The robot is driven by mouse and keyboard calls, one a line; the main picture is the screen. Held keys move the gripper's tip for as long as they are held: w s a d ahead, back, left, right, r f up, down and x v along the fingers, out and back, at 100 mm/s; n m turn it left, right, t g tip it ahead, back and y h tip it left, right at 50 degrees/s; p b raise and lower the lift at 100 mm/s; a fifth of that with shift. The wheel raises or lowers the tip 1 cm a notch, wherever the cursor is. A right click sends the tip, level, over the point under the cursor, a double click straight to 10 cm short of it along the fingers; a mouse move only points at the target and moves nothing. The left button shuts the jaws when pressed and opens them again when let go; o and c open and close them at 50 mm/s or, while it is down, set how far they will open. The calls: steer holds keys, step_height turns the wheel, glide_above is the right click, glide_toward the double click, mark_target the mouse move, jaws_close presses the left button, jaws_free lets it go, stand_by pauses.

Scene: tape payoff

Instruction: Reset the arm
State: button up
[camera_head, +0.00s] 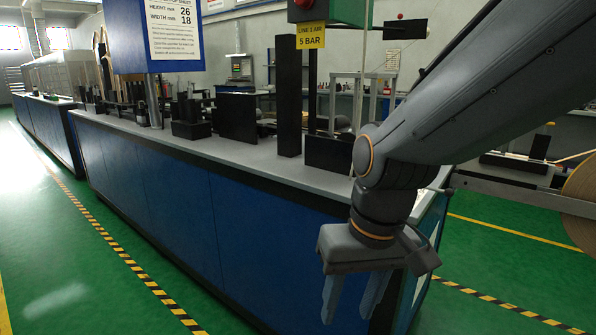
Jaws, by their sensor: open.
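My gripper (350,298) hangs from the end of my grey arm at the lower right of the head view. Its two fingers point down and stand apart, with nothing visible between them. It is in front of the near right end of the long blue workbench (230,215). The arm reaches in from the upper right and bends downward at an orange-ringed joint. The arm hides part of the bench's right end.
Black plates and a tall black post (288,95) stand on the grey bench top. A sheet sign (172,28) and a yellow sign (311,36) rise above it. A brown reel (580,200) is at the right. The green floor (60,260) at left is clear.

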steer(key=s+d+f+g, duration=0.1)
steer(key=s+d, duration=0.2)
steer(key=s, duration=0.1)
steer(key=d+r+m+h+p, duration=0.1)
steer(key=d+r+p, duration=0.7)
steer(key=p, duration=0.9)
steer(key=shift+w+d+r+m, duration=0.2)
steer(key=shift+r+m, duration=0.25)
steer(key=shift+m, duration=0.25)
